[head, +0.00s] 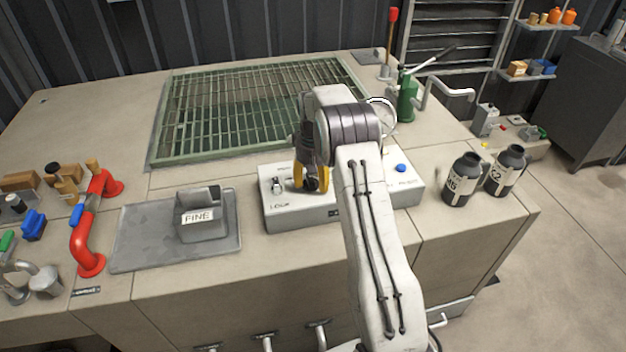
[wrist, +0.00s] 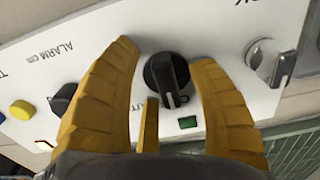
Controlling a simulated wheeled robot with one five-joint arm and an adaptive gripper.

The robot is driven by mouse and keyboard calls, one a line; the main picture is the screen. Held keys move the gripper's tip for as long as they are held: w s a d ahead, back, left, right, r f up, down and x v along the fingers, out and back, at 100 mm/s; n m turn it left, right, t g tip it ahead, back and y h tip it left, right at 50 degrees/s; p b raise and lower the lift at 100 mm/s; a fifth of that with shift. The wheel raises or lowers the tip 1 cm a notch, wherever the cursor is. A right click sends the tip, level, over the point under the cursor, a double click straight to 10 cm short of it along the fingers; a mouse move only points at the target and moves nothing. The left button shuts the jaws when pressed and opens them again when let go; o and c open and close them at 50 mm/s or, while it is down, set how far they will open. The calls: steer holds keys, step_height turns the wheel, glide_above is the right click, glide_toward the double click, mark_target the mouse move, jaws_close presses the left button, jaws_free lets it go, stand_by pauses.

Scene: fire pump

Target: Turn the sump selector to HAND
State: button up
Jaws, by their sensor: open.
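A pale control box (head: 290,213) sits on the bench in the head view. My gripper (head: 311,187) points down over its left half with yellow fingers open. In the wrist view a black rotary knob (wrist: 168,75) with a pale pointer line lies between the spread fingers (wrist: 170,85). I see a gap on both sides of the knob, so it does not look gripped. The lettering beside this knob is mostly hidden by the fingers, so I cannot confirm it is the sump selector or read its position. A small green lamp (wrist: 187,122) is beside it.
A silver-grey lever switch (wrist: 270,62) and another black knob (wrist: 62,98) flank the middle knob. A yellow button (wrist: 20,110) lies farther left, near "ALARM" lettering. A green grating (head: 160,145) lies behind.

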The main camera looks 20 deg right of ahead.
steer(key=shift+c, duration=0.2)
jaws_close()
steer(key=shift+n, duration=0.3)
steer(key=n, duration=0.5)
steer(key=shift+w+d, duration=0.15)
steer(key=n, duration=0.6)
steer(key=shift+w, duration=0.15)
steer(key=shift+f+n, duration=0.1)
steer(key=shift+n, duration=0.3)
steer(key=shift+o, duration=0.2)
jaws_free()
